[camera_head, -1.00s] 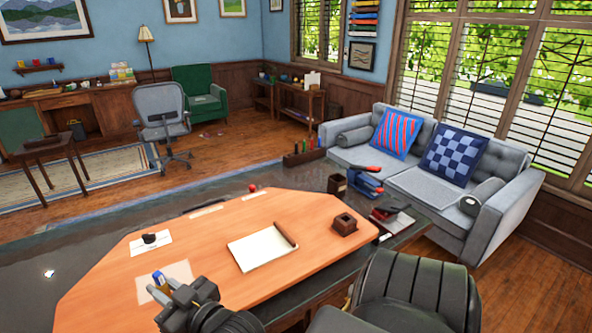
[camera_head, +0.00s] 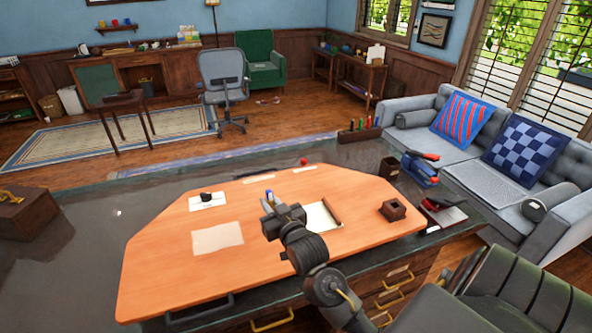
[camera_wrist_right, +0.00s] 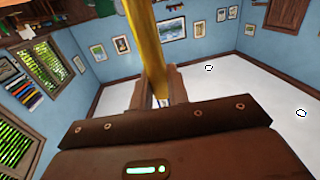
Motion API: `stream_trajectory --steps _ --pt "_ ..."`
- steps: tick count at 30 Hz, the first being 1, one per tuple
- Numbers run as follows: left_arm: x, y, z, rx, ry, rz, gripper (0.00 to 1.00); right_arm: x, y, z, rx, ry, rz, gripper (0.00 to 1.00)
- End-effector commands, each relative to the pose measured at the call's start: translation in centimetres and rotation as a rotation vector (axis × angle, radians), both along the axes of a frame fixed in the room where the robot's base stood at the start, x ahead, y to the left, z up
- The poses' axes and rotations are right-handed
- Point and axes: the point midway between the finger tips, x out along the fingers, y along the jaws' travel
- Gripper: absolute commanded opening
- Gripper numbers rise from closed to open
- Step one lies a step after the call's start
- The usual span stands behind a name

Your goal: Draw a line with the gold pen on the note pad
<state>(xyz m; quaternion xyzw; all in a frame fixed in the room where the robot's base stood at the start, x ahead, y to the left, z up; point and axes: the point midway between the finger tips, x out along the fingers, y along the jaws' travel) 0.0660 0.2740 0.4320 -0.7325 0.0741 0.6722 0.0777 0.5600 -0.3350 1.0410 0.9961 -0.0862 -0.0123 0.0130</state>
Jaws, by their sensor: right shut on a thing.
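My right gripper (camera_head: 270,210) is above the orange desk top, just left of the note pad in the head view. It is shut on the gold pen (camera_wrist_right: 148,45), which stands out between the fingers (camera_wrist_right: 160,98) in the right wrist view. In the head view only a small bit shows at the fingertips, so I cannot tell how the pen's tip lies. The white note pad (camera_head: 318,217) lies on the desk, partly hidden by my right gripper and arm, with a dark brown stick-like thing (camera_head: 332,211) on its right side. My left gripper is not in view.
A loose paper sheet (camera_head: 217,238) lies left of my gripper, and a card with a black item (camera_head: 207,199) lies behind it. A brown square holder (camera_head: 394,209) stands right of the pad.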

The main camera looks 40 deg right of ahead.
Motion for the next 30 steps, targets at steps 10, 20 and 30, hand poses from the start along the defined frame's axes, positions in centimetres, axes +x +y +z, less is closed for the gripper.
stream_trajectory --steps 10,20,30 --pt "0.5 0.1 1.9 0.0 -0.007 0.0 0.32 3.7 -10.2 1.5 0.015 -0.024 -0.139 0.0" --pt "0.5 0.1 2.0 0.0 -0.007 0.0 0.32 4.1 -12.0 1.6 0.022 -0.03 -0.164 0.0" --pt "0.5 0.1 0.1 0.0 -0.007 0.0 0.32 4.1 -11.9 -0.3 0.022 -0.03 -0.163 0.0"
